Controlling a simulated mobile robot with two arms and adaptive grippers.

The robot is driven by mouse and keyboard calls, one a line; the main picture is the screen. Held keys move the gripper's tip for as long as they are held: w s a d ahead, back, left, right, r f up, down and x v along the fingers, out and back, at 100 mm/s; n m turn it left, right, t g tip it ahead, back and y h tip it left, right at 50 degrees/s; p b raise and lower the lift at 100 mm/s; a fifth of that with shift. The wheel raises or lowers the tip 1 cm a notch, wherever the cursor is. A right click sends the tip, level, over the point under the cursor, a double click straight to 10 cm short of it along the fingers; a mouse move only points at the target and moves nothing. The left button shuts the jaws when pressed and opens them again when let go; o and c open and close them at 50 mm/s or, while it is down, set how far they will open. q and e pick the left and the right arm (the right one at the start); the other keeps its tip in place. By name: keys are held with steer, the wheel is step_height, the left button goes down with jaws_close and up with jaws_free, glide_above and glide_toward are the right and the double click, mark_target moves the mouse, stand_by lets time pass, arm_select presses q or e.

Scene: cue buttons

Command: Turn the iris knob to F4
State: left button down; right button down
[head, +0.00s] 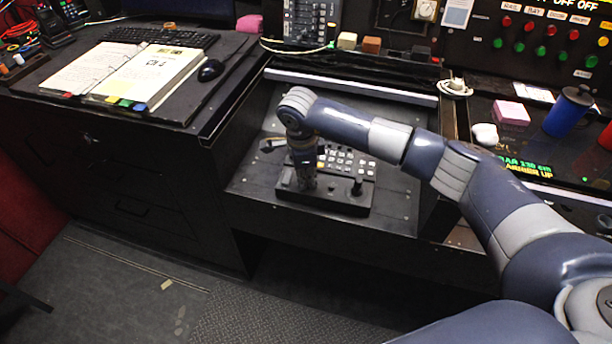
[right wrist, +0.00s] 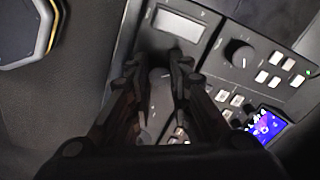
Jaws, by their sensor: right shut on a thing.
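My right gripper (head: 306,182) points down onto the left part of this panel. In the right wrist view its two dark fingers (right wrist: 158,70) are shut on the sides of a dark round knob (right wrist: 160,95), below a pale display (right wrist: 179,27). The fingers hide much of this knob, and its pointer and scale cannot be read. A second dark knob (right wrist: 241,56) with a white mark stands free to the right. My left gripper is not in view.
An open binder (head: 148,75), a keyboard (head: 160,37) and a black mouse (head: 211,70) lie on the left desk. A mixer (head: 310,20) stands behind. A pink block (head: 511,113) and a blue cup (head: 568,112) stand at the right. A small lit screen (right wrist: 266,126) sits beside the buttons.

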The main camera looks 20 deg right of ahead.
steer(key=c, duration=1.7)
jaws_free()
steer(key=shift+r, duration=0.1)
step_height(320, 180, up, 12)
steer(key=s+a, duration=0.1)
steer(key=shift+s, duration=0.2)
steer(key=shift+f, duration=0.2)
